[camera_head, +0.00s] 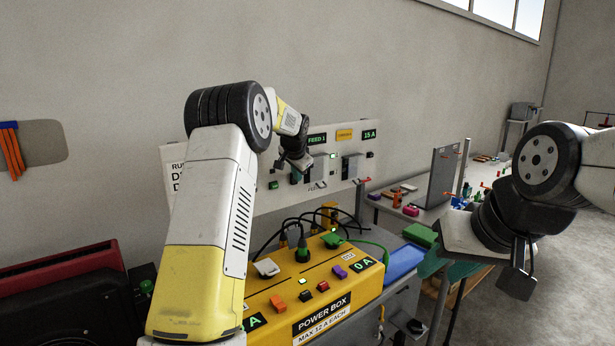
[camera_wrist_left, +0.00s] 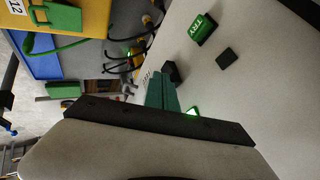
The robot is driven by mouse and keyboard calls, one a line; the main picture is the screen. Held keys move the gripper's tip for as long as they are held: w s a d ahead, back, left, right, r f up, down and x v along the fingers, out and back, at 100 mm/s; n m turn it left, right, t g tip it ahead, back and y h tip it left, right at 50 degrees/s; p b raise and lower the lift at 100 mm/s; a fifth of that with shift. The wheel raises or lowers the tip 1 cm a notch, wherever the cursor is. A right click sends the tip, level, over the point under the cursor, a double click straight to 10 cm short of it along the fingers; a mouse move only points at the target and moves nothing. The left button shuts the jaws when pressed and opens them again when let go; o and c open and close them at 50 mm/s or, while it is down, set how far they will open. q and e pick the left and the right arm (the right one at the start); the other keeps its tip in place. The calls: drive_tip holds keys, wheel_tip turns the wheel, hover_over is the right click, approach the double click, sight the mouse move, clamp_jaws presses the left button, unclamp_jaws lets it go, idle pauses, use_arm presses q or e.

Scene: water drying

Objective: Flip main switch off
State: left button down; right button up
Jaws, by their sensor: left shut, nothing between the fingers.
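A pale panel (camera_head: 262,204) on the wall carries a "FEED 1" display (camera_head: 317,139), a "15 A" display (camera_head: 370,134) and grey switch-like blocks (camera_head: 350,166). I cannot read which of these is the main switch. My left gripper (camera_head: 296,176) is in front of the panel, its arm hiding part of it. In the left wrist view, its teal fingers (camera_wrist_left: 161,92) are shut and empty, close beside a small black block (camera_wrist_left: 171,71) on the panel; contact cannot be told. A lit green light (camera_wrist_left: 193,111) is partly hidden by the gripper. My right gripper (camera_head: 518,283) hangs at the right, away from the panel.
A yellow power box (camera_head: 350,277) with cables, plugs and coloured switches stands below the panel. A blue tray (camera_head: 404,262) lies beside it. A workbench with a grey upright board (camera_head: 442,177) is at the right. A red case (camera_head: 62,274) is at the left.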

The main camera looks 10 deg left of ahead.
use_arm(q)
drive_tip(key=shift+w+a+r, duration=0.15)
drive_tip(key=shift+w+a, duration=0.05)
drive_tip(key=shift+a, duration=0.05)
drive_tip(key=shift+w+a+r, duration=0.1)
drive_tip(key=shift+r, duration=0.75)
